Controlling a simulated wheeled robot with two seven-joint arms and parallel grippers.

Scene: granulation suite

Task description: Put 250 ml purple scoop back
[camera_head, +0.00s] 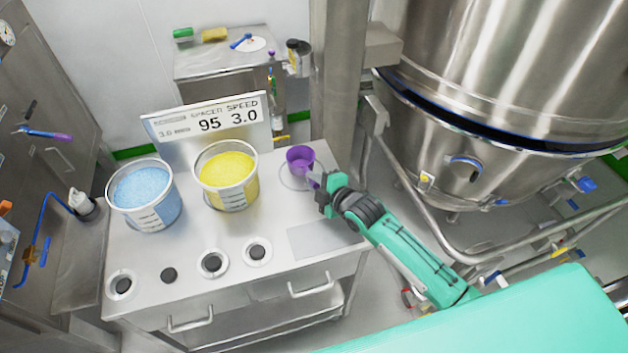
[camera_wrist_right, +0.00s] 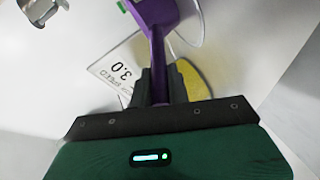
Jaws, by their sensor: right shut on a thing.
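The purple scoop (camera_head: 300,158) is at the right end of the steel cart top, over a pale round outline (camera_head: 288,182) on the surface. I cannot tell whether its cup touches the top. My right gripper (camera_head: 318,184) is shut on the scoop's handle, to the right of the cup. In the right wrist view the purple handle (camera_wrist_right: 157,60) runs between the two dark fingers of the right gripper (camera_wrist_right: 158,88), and the cup is partly cut off at the top. My left gripper is in neither view.
A bucket of blue granules (camera_head: 143,190) and a bucket of yellow granules (camera_head: 227,175) stand left of the scoop. A sign (camera_head: 208,120) reading "95" and "3.0" stands behind them. Black round pieces (camera_head: 213,263) sit along the front. A large steel vessel (camera_head: 500,80) is at right.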

